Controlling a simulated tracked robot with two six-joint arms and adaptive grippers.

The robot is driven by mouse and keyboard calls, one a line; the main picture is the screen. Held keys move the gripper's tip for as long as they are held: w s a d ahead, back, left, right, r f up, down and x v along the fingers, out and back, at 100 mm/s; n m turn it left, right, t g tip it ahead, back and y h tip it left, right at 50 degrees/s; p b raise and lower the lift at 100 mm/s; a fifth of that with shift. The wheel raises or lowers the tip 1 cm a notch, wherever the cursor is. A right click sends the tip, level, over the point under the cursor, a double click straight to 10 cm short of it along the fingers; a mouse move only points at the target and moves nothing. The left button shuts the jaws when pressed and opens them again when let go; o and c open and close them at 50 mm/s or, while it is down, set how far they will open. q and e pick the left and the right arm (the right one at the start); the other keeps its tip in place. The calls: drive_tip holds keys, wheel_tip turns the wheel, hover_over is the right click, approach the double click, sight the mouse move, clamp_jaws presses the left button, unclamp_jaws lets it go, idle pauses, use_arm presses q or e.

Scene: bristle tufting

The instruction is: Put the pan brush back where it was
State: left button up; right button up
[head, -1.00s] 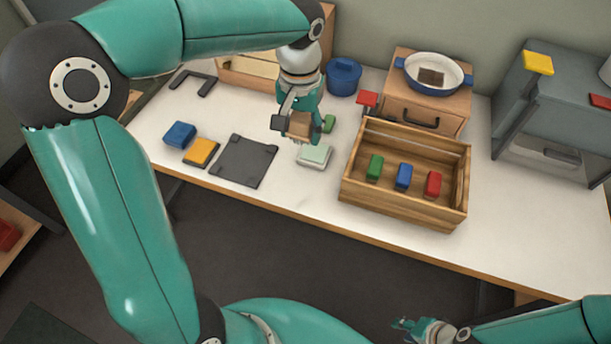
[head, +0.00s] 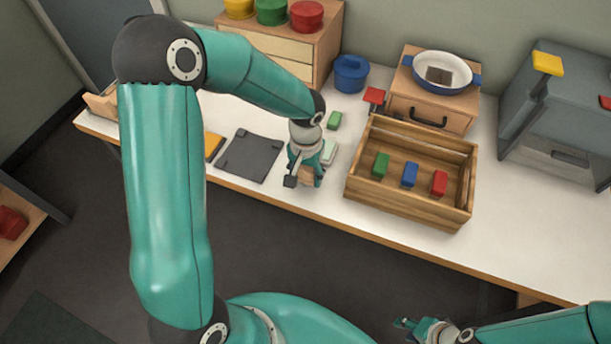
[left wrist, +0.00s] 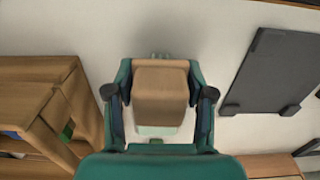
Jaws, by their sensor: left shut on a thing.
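My left gripper (head: 304,180) is shut on a tan wooden block (left wrist: 160,88), which I take to be the pan brush. It is held over the table's front edge area, right of the dark grey plate (head: 249,157). In the left wrist view the block sits between both fingers of my left gripper (left wrist: 160,95).
A wooden crate (head: 405,208) with green, blue and red blocks stands to the right. A pale green block (head: 329,151) and a green block (head: 334,120) lie behind my left gripper. A blue pot (head: 350,74) and a red-topped piece (head: 375,96) stand farther back.

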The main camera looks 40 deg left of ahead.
use_arm(q)
drive_tip(key=shift+f, duration=0.85)
drive_tip(key=o, duration=1.1)
wheel_tip(320, 180, up, 12)
drive_tip(key=shift+r, duration=0.1)
